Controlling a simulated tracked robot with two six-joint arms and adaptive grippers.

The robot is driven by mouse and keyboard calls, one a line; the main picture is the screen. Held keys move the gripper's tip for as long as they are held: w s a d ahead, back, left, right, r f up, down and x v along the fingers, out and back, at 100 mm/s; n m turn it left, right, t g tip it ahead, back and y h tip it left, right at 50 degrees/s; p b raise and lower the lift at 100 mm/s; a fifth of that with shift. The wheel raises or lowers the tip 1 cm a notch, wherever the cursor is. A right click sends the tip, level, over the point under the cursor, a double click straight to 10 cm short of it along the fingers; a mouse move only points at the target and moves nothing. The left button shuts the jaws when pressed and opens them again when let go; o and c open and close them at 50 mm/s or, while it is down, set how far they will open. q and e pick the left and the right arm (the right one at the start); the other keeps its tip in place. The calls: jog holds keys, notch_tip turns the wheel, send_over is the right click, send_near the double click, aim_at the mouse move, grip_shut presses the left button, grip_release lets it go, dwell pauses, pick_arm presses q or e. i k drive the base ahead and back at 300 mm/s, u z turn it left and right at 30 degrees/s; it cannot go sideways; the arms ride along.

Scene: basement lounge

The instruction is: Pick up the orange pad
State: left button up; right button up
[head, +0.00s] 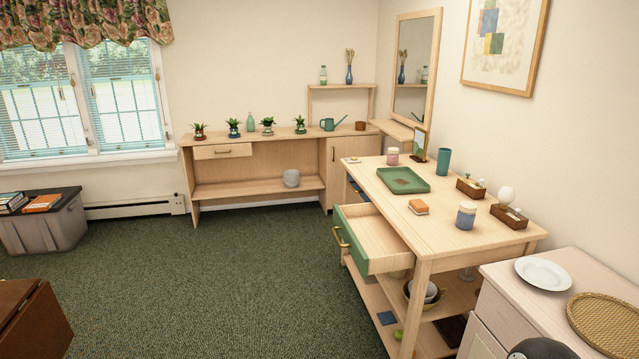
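The orange pad (419,206) lies flat on the light wooden table (453,236), near its front left edge, with a pale layer showing under its orange top. It sits between the green tray (391,188) and a blue jar with a pale lid (466,216), apart from both. Neither of my grippers shows in the head view.
The table's green-fronted drawer (355,246) stands pulled out to the left. Small wooden boxes (509,216), a teal cup (443,162) and a pink jar (393,156) stand on the table. A white cabinet (508,285) is at the right. Green carpet (240,280) is open at left.

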aim_at(418, 206)
jog(key=z, duration=0.15)
jog(key=i, duration=2.15)
jog(key=z, duration=0.15)
